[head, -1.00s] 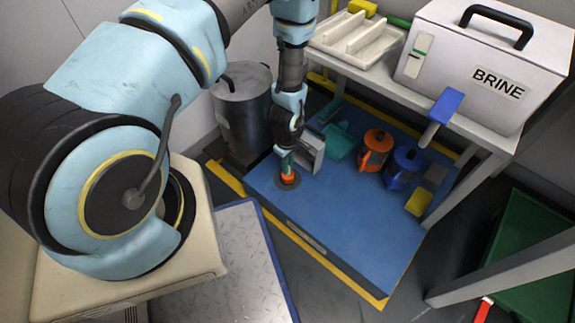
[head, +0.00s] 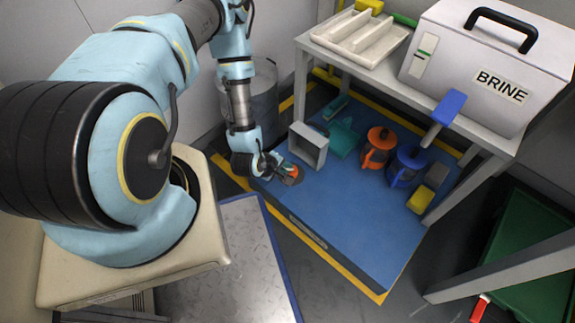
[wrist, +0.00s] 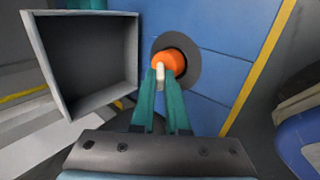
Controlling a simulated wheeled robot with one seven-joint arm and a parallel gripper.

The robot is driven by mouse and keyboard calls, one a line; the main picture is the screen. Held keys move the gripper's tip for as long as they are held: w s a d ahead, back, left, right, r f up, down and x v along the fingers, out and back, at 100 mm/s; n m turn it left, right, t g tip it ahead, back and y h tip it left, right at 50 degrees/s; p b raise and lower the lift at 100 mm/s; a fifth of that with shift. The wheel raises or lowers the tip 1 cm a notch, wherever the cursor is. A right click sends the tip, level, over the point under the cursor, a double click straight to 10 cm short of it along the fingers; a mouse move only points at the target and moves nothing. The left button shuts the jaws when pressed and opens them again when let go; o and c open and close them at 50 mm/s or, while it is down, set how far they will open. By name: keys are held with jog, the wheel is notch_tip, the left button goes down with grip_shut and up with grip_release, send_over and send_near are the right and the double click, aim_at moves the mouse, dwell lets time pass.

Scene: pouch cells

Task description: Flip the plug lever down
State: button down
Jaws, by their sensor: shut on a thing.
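The orange plug (wrist: 170,62) sits in a round dark grey ring (wrist: 184,78) on the blue platform. In the head view the plug (head: 293,170) is at the platform's left corner, partly hidden by my gripper. Its pale lever (wrist: 160,70) shows between the two teal fingertips in the wrist view. My gripper (wrist: 161,82) is shut on the lever. In the head view my gripper (head: 284,169) reaches the plug from the left, tilted low. The exact angle of the lever is hard to tell.
A grey open box (head: 308,146) stands close beside the plug. An orange jug (head: 377,149), a blue jug (head: 405,166) and a yellow block (head: 420,200) stand on the blue platform (head: 350,215). A metal pot (head: 262,100) is behind my arm. The platform's front is clear.

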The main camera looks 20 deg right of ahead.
jog(key=shift+s+a+f+t+h, duration=0.2)
jog(key=shift+t+h, duration=0.1)
jog(key=shift+h, duration=0.3)
jog(key=c, duration=0.9)
grip_release()
jog(key=shift+w, duration=0.1)
jog(key=p+v, duration=0.2)
jog(key=v, duration=0.8)
jog(key=shift+a+r+p, duration=0.2)
jog(key=shift+a+p, duration=0.1)
